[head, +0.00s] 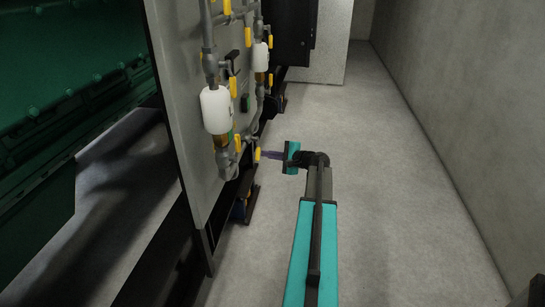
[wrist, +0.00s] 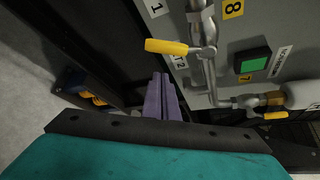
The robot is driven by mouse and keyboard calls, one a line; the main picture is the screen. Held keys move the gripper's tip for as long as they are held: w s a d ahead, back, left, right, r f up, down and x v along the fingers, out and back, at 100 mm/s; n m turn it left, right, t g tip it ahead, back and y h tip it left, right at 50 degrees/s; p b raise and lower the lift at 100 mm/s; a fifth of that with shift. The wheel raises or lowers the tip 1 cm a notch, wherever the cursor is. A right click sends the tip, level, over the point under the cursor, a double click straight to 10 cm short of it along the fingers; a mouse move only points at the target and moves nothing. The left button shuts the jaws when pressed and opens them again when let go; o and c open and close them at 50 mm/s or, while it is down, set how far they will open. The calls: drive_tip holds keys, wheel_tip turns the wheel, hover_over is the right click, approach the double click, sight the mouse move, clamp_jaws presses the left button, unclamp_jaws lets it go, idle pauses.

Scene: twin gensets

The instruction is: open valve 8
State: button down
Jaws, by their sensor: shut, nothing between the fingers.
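The yellow lever handle (wrist: 168,47) of a valve sits on a grey pipe in the wrist view, left of the yellow label 8 (wrist: 232,9). The lever lies across the pipe, pointing left. In the head view a yellow handle (head: 257,154) shows low on the panel, close to my gripper (head: 268,155). My gripper's purple fingers (wrist: 161,98) are shut with nothing between them. In the wrist view their tips appear just below the lever; I cannot tell whether they touch it.
A green button (wrist: 252,61) and a second yellow lever (wrist: 275,115) are on the grey panel. White cylinders (head: 216,110) and more yellow handles (head: 233,87) line the panel's pipes. A green machine (head: 60,80) stands at left. The floor (head: 400,170) at right is clear up to the wall (head: 450,90).

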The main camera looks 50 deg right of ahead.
drive_tip(key=shift+s+a+r+b, duration=0.25)
drive_tip(key=shift+a+r, duration=0.2)
drive_tip(key=shift+a, duration=0.25)
drive_tip(key=shift+s+a+r+b, duration=0.1)
drive_tip(key=shift+s+a+r, duration=0.25)
drive_tip(key=shift+a, duration=0.3)
drive_tip(key=shift+w+a+r, duration=0.1)
drive_tip(key=shift+w+a, duration=0.05)
drive_tip(key=shift+w, duration=0.05)
